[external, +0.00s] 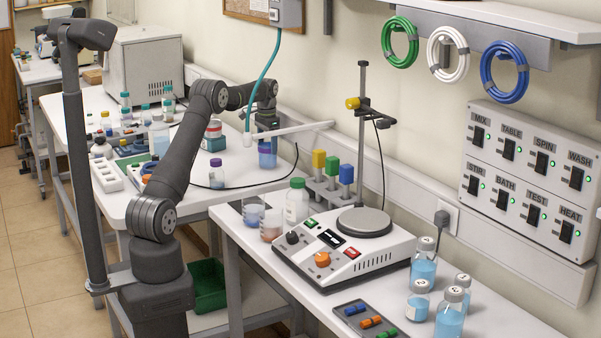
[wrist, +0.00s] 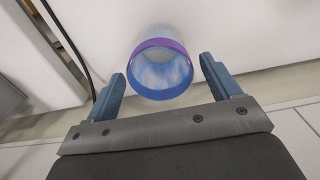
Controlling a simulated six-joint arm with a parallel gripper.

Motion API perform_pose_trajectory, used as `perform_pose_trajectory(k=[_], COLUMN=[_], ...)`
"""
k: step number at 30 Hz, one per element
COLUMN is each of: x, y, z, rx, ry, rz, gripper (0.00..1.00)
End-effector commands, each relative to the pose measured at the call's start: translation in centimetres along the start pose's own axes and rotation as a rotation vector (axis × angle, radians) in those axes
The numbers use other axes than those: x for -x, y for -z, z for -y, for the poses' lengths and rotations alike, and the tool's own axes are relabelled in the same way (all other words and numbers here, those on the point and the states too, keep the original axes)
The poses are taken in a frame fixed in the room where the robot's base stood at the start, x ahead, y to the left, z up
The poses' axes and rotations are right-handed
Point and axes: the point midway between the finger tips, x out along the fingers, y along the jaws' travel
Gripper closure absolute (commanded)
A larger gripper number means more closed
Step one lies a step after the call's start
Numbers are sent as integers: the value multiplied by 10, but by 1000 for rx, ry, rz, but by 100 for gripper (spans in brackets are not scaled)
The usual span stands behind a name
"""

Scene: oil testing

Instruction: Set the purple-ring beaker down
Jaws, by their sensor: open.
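The purple-ring beaker (external: 267,157) is a clear beaker with blue in it, standing upright on the white bench near its back edge, under the end of my arm. In the wrist view the beaker (wrist: 160,78) shows its purple ring and sits between the fingertips. My gripper (wrist: 163,70) is open, with one blue finger on each side and a visible gap to the beaker on both sides. In the external view my gripper (external: 267,134) is just above the beaker, and its fingers are small and partly hidden.
A teal hose (external: 265,80) hangs beside my wrist, and a white horizontal arm (external: 295,129) reaches close by. A black cable (wrist: 70,40) lies left of the beaker.

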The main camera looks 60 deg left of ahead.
Motion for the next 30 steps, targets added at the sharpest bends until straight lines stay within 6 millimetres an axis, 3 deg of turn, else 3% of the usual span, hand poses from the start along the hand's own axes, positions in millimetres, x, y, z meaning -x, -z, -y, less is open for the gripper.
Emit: perform_pose_trajectory(k=[6, 13, 19, 30], x=[51, 88, 99, 97], y=[1, 1, 0, 0], z=[1, 1, 0, 0], rx=[0, -1, -1, -1], ry=[3, 2, 1, 0], rz=[-5, -4, -2, -1], gripper=[18, 18, 18, 18])
